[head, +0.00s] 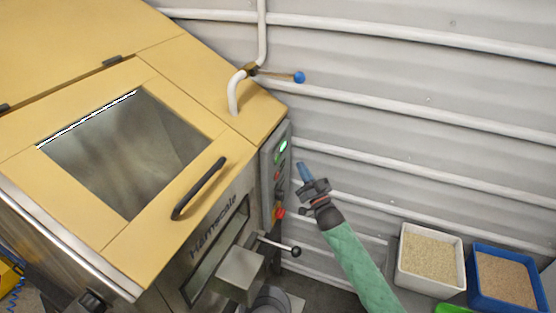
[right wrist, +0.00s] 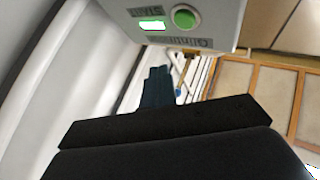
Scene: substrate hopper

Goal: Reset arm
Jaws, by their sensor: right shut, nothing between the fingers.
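My right gripper (head: 304,172) is in front of the grey wall, just right of the control panel (head: 268,168) on the side of the yellow and steel hopper machine (head: 110,230). Its blue fingers are shut with nothing between them and point up in the head view. A small gap shows between the fingers and the panel. In the right wrist view the dark blue fingers (right wrist: 157,88) are together, below the panel (right wrist: 215,30) with a green button (right wrist: 184,17) and a lit indicator. My left gripper is not in view.
A white pipe with a blue-handled valve (head: 299,77) rises behind the hopper. A black-knobbed lever (head: 295,252) sticks out below the panel. A white bin (head: 458,265) and a blue bin (head: 543,290) of granular material stand at the lower right.

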